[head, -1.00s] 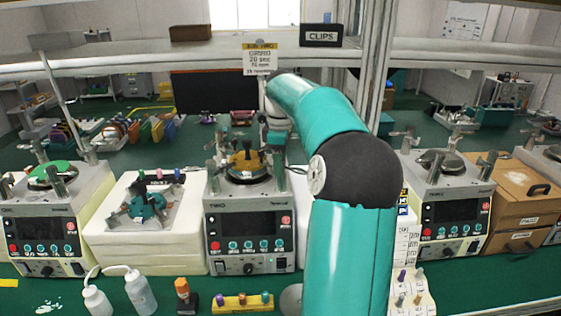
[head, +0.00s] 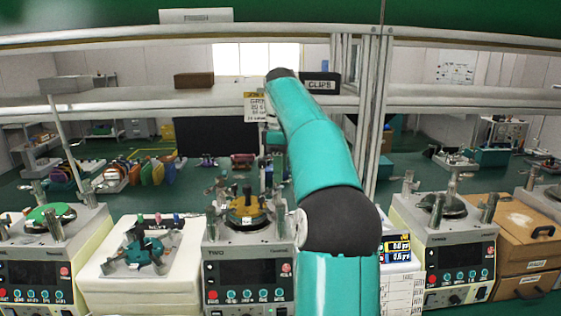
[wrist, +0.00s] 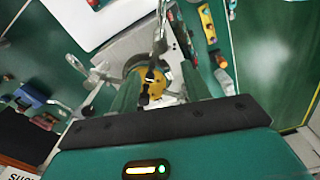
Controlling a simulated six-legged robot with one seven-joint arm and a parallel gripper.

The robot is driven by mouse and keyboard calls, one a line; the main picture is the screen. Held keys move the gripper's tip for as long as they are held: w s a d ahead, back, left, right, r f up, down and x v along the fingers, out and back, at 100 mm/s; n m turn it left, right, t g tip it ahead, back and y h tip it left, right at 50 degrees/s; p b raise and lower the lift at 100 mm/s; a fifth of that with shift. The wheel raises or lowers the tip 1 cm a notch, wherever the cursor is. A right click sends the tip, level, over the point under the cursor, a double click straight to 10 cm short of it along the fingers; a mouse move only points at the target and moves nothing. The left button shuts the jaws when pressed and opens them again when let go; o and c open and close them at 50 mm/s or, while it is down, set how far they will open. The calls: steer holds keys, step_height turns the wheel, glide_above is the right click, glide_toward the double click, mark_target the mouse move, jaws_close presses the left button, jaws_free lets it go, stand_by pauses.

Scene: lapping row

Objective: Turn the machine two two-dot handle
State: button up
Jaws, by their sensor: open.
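Machine two (head: 245,252), a pale unit labelled TWO, stands in the middle of the head view. A yellow-brown round plate (head: 248,210) with a dark central knob is on its top, and metal clamp posts with handles (head: 211,225) stand around the plate. Dot marks on the handles are too small to read. My gripper (wrist: 160,80) is open, its two green fingers apart in the wrist view. The yellow plate (wrist: 148,82) and a dark knob show between and beyond the fingers, at some distance. In the head view my arm hides most of the gripper and machine two's right side.
A machine with a green plate (head: 50,218) stands left, and another machine (head: 440,240) stands right. A white block (head: 110,275) carries a teal fixture. A shelf (head: 130,95) with a CLIPS box (head: 320,83) and a hanging sign (head: 256,107) crosses behind, close to my arm.

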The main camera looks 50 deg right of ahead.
steer(key=shift+r, duration=0.85)
steer(key=shift+c, duration=0.5)
